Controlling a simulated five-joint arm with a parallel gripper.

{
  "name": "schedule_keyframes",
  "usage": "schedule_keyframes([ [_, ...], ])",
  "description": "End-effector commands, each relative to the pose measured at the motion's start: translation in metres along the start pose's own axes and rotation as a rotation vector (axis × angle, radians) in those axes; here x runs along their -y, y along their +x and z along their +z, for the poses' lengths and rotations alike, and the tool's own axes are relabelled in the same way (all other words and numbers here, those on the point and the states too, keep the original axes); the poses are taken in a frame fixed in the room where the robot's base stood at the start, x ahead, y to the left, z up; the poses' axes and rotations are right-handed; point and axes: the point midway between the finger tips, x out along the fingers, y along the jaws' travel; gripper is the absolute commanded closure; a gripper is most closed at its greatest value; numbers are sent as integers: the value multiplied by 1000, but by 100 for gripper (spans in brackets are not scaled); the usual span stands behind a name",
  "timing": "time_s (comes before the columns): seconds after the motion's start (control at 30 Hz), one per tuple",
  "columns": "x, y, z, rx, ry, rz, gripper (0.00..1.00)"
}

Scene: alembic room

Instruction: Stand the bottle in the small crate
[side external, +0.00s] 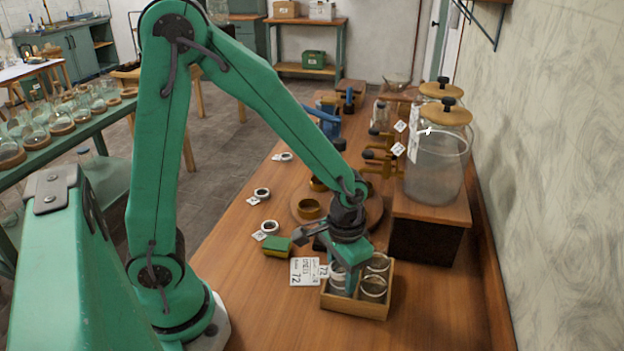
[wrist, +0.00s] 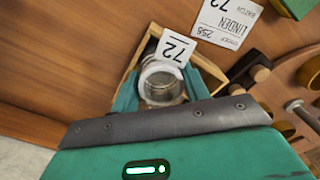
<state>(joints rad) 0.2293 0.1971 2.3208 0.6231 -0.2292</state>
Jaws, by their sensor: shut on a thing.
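The small wooden crate (side external: 355,310) stands on the bench, with clear round glass vessels in its right half. My gripper (side external: 345,284) points down into the left half of the crate. It is shut on a clear glass bottle (wrist: 160,88), whose round rim faces the wrist camera. A white tag marked 72 (wrist: 175,48) hangs at the bottle; it also shows at the crate's left edge in the side view (side external: 323,271). The crate's wooden wall (wrist: 212,68) shows around the bottle in the wrist view. My fingers partly hide the bottle, and whether its base touches the crate floor is hidden.
A printed card (side external: 303,271) lies left of the crate, with a green and yellow sponge (side external: 277,247) behind it. A large lidded glass jar (side external: 435,170) stands on a raised wooden stand at right. A round board with brass cups (side external: 310,208) is behind my gripper.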

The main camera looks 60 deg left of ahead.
Motion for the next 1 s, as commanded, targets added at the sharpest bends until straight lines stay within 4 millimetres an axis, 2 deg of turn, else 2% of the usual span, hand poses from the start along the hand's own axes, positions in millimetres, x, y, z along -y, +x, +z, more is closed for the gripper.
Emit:
schedule_keyframes([
  [0.4, 0, 3, 0, 1, 0, 0, 82],
  [0.43, 0, 3, 0, 1, 0, 0, 53],
  [0.53, 0, 3, 0, 1, 0, 0, 33],
  [1.0, 0, -1, 0, -1, 0, 0, 33],
])
